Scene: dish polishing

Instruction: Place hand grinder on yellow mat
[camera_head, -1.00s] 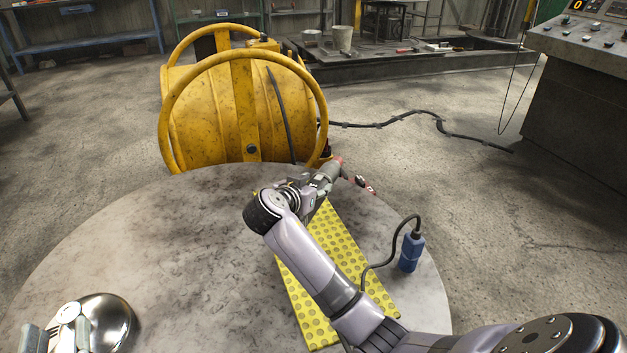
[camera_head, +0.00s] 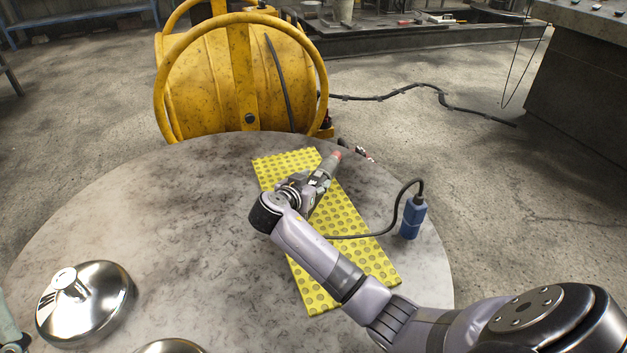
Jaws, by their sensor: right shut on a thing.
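The yellow mat (camera_head: 375,262) with dark round dots lies slanted on the round table. My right gripper (camera_head: 316,190) is shut on the hand grinder (camera_head: 326,168), a grey tool with a reddish end. The grinder is over the far part of the mat, its reddish end pointing to the far right; I cannot tell whether it touches the mat. The gripper hides part of the tool, and my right arm covers part of the mat. A sliver of what looks like my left gripper (camera_head: 8,322) shows at the left edge; its jaws cannot be made out.
A shiny metal dish (camera_head: 100,300) with a knob sits at the table's left front, and another (camera_head: 170,347) is cut off at the bottom. A blue connector (camera_head: 411,218) with a dark cable stands right of the mat. A yellow drum (camera_head: 220,85) stands beyond the table (camera_head: 165,215).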

